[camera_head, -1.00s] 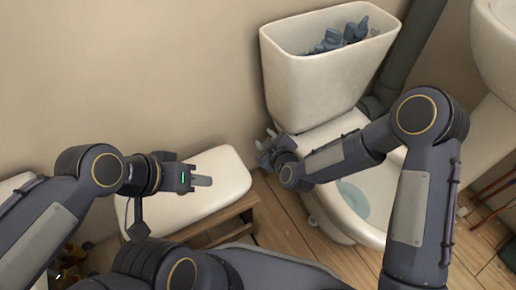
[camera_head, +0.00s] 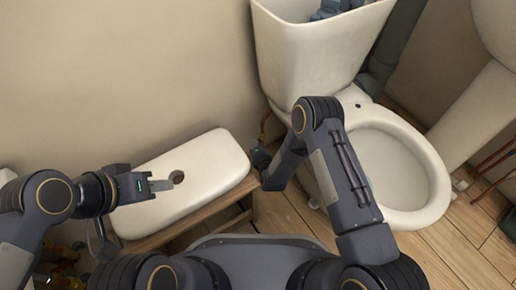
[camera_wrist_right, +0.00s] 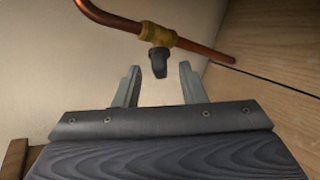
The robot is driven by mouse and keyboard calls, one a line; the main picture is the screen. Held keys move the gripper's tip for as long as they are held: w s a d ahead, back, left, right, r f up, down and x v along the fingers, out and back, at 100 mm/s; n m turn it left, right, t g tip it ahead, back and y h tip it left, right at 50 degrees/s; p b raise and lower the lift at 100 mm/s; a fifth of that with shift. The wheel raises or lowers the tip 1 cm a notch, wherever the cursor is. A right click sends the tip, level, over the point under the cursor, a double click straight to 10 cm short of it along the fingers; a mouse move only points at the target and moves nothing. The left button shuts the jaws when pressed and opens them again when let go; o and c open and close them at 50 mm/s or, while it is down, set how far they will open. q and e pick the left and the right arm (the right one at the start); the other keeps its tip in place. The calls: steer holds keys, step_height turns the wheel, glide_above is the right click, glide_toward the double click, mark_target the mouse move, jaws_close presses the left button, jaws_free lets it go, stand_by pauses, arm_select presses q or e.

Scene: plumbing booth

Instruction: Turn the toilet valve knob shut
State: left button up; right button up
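The valve knob (camera_wrist_right: 159,62) is a small dark handle on a brass valve body (camera_wrist_right: 155,34), set in a copper pipe (camera_wrist_right: 205,48). It shows in the right wrist view, just beyond and between the fingertips of my right gripper (camera_wrist_right: 158,80), which is open with nothing between its fingers. In the head view my right gripper (camera_head: 258,160) is low beside the toilet, and the knob is hidden there. My left gripper (camera_head: 162,185) is over the white tank lid; its fingers look close together, but I cannot tell whether they are shut.
The toilet bowl (camera_head: 425,185) and the open tank (camera_head: 305,60) stand right of my right gripper. The white tank lid (camera_head: 215,160) lies on a wooden stool (camera_head: 200,225) at the left. A wall is behind. Wooden floor (camera_head: 285,222) shows between stool and toilet.

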steer(key=shift+b+x, duration=0.3)
steer(key=shift+x, duration=0.85)
steer(key=c, duration=0.8)
steer(key=shift+s+d+f+m+t+y, duration=0.1)
steer(key=shift+f+m+t+y, duration=0.1)
steer(key=shift+m+t+y, duration=0.85)
steer(key=shift+f+m+t+y, duration=0.15)
steer(key=shift+m+t+y, duration=0.6)
steer(key=shift+m+t, duration=0.5)
